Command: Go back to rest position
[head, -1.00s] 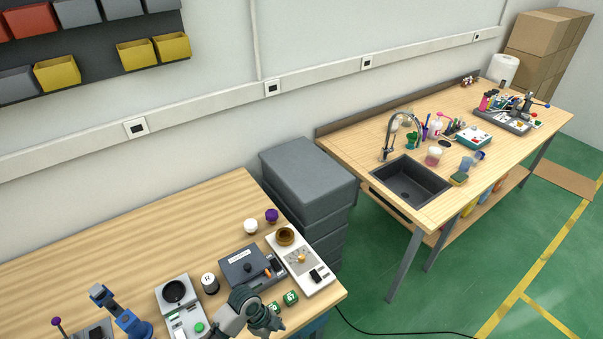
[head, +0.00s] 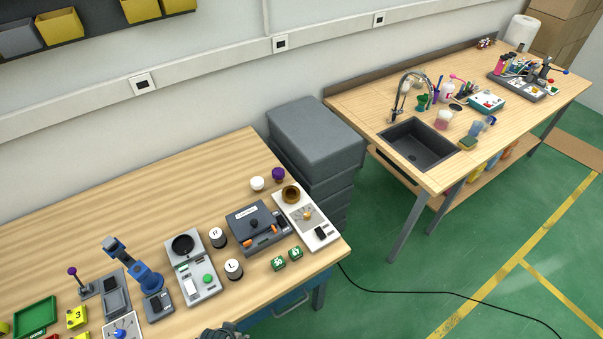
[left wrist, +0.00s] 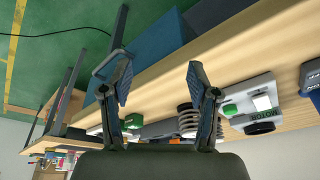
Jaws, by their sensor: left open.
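My left gripper (head: 222,334) shows only as a dark piece at the bottom edge of the head view. In the left wrist view the left gripper (left wrist: 158,82) has its two fingers spread apart, with nothing between them. It is off the front edge of the wooden table (head: 120,200), close to the black-and-white cylinders. One cylinder (head: 217,237) is marked R and the other (head: 233,269) L; both stand upright on the table. My right gripper is in neither view.
Green cubes (head: 279,263), a grey box device (head: 258,228), a white device (head: 305,215) and a device with a round black top (head: 192,265) stand along the table front. A blue arm-like device (head: 145,278) is farther left. A sink table (head: 450,178) stands right. The table's back is clear.

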